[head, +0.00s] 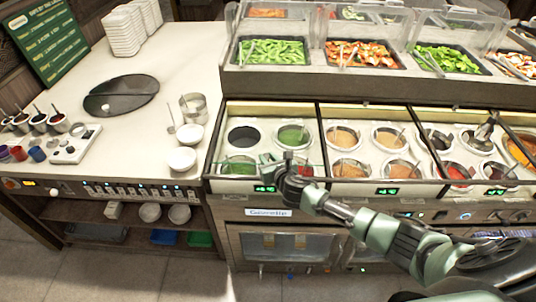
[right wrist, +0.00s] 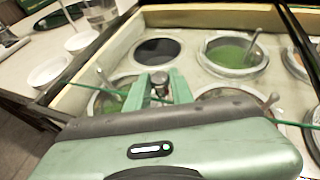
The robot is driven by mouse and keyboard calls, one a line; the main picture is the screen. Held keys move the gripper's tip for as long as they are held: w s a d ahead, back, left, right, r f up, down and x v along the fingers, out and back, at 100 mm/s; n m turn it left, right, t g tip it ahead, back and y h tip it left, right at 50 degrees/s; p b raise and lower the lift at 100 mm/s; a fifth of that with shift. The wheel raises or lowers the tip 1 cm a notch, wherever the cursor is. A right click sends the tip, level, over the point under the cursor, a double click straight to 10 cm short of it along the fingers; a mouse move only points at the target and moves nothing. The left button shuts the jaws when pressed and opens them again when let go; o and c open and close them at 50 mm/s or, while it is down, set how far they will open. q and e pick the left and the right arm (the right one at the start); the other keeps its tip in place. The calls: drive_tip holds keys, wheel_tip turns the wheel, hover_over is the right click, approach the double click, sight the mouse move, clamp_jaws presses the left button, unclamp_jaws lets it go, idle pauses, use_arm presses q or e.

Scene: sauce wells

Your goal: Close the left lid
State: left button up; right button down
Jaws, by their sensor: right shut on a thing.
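The left section of sauce wells (head: 261,136) has round pots in a pale frame, with a dark-edged rail around it. The left lid seems to be a clear pane; its thin green edge (right wrist: 290,122) runs across the right wrist view over the front pots. My right gripper (head: 273,163) is at the front of this section, over the front pots. In the right wrist view its green fingers (right wrist: 160,88) are shut around a small grey metal part at the lid's edge. The lid's exact tilt is hard to tell. My left gripper is not in view.
A raised row of food trays (head: 270,52) under clear covers stands behind the wells. White bowls (head: 182,158) and a glass jar (head: 194,108) stand on the left counter. More sauce wells (head: 391,138) lie to the right. The floor in front is clear.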

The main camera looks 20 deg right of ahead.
drive_tip(key=shift+s+a, duration=0.1)
drive_tip(key=shift+s, duration=0.2)
drive_tip(key=c, duration=1.5)
unclamp_jaws()
drive_tip(key=shift+v, duration=3.9)
